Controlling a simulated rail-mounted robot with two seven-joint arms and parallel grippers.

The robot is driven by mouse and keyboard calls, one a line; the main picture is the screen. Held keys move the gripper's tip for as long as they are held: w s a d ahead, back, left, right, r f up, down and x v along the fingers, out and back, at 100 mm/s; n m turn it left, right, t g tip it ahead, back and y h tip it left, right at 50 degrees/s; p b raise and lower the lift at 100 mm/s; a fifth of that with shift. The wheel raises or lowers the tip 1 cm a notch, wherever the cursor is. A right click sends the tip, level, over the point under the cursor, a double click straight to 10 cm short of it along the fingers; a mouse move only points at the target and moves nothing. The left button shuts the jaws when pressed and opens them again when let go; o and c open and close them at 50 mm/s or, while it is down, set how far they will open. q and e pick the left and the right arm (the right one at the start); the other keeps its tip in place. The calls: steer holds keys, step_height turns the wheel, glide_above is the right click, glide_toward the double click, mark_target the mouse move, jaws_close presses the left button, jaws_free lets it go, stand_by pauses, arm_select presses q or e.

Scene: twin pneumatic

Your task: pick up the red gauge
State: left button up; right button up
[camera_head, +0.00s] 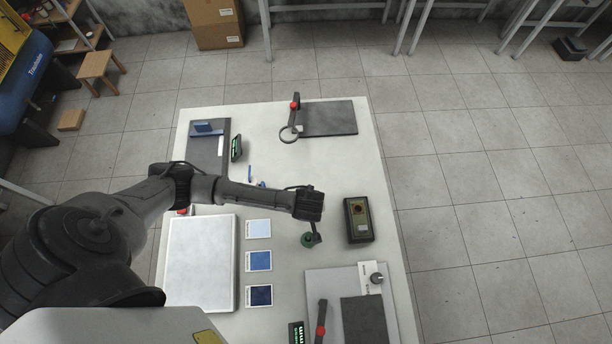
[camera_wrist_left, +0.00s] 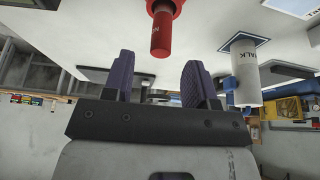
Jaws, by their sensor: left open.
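The red gauge (camera_wrist_left: 161,32) shows in the left wrist view at the top centre as a red cylinder with a wider red collar. It is beyond the fingertips of my left gripper (camera_wrist_left: 159,62), in line with the gap between them and apart from both fingers. The gripper is open, and nothing is between its dark purple fingers. I cannot pick out the red gauge for certain there. My right gripper is not in view.
A white cylinder (camera_wrist_left: 245,75) stands on a dark blue square in the left wrist view. In the head view, the table (camera_head: 345,175) carries a white panel (camera_head: 199,265), blue cards (camera_head: 258,261) and a dark box (camera_head: 358,220). Dark plates lie at its far and near ends.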

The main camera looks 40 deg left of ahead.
arm_select(q)
steer(key=shift+p+x, duration=0.3)
steer(key=shift+x, duration=2.3)
steer(key=shift+s+d+f, duration=0.1)
steer(key=shift+s+d, duration=0.05)
steer(key=shift+d, duration=0.1)
steer(key=shift+c, duration=0.4)
jaws_close()
